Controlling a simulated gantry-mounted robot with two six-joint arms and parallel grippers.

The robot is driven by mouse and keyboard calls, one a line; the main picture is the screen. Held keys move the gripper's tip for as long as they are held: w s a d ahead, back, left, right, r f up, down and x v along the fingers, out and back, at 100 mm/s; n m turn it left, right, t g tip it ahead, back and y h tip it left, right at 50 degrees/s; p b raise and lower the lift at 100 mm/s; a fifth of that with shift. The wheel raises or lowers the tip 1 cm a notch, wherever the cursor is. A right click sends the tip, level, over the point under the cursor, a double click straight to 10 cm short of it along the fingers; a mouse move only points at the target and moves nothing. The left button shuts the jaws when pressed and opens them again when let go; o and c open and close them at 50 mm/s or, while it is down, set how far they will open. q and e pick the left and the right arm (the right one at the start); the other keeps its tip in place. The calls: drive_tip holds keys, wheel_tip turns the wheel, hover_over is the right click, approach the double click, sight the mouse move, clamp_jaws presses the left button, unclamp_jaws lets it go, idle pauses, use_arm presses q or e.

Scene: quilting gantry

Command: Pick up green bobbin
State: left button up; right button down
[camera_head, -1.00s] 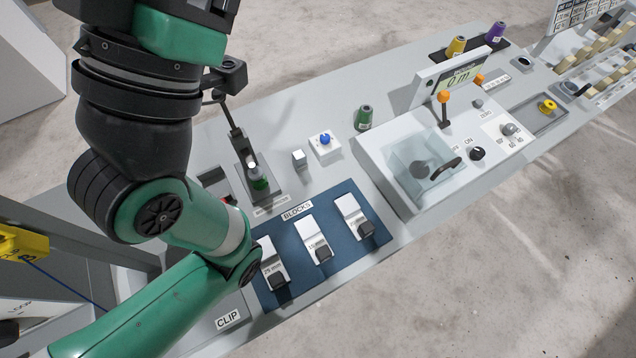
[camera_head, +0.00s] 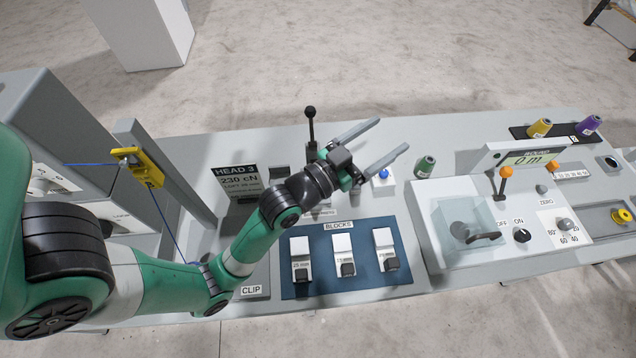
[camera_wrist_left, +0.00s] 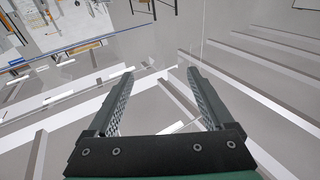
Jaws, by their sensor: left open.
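A green bobbin (camera_head: 424,167) stands upright on the grey bench, left of the white control box, in the head view. My left gripper (camera_head: 392,135) is open, its two fingers pointing up and right above the bench, left of the bobbin and apart from it. In the left wrist view the two fingers (camera_wrist_left: 160,82) are spread with nothing between them, and no bobbin shows there. My left wrist covers the foot of the black lever, where a green part showed earlier. My right gripper is not in view.
The control box (camera_head: 470,240) with knobs and an orange-tipped lever stands right of the bobbin. A black upright lever (camera_head: 310,125) stands behind my wrist. A blue mat (camera_head: 325,285) holds white blocks in front. Yellow (camera_head: 541,128) and purple (camera_head: 588,126) spools stand at the back right.

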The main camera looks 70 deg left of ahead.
use_arm(q)
drive_tip(key=s+a+f+n+g+p, duration=0.1)
drive_tip(key=s+f+g+p, duration=0.1)
drive_tip(key=s+f, duration=0.4)
drive_tip(key=s+a+f+n+g+y+p, duration=0.1)
drive_tip(key=s+f+g+p, duration=0.1)
drive_tip(key=s+f, duration=0.5)
drive_tip(key=s+a+f+n+g+p, duration=0.1)
drive_tip(key=s+f+g, duration=0.3)
drive_tip(key=s+f, duration=0.2)
drive_tip(key=shift+s+a+f+n+y+p, duration=0.3)
drive_tip(key=shift+s+a+f+n+p, duration=0.1)
drive_tip(key=shift+s, duration=0.2)
drive_tip(key=b+x, duration=0.1)
drive_tip(key=x, duration=0.5)
drive_tip(key=shift+w+f, duration=0.2)
drive_tip(key=x, duration=0.1)
drive_tip(key=b+x, duration=0.1)
drive_tip(key=x, duration=0.2)
drive_tip(key=shift+w+d+f+b, duration=0.1)
drive_tip(key=shift+d+f+b, duration=0.1)
drive_tip(key=shift+f+b, duration=0.2)
drive_tip(key=shift+w+a+f, duration=0.15)
drive_tip(key=shift+w+a, duration=0.1)
drive_tip(key=shift+w, duration=0.15)
clamp_jaws()
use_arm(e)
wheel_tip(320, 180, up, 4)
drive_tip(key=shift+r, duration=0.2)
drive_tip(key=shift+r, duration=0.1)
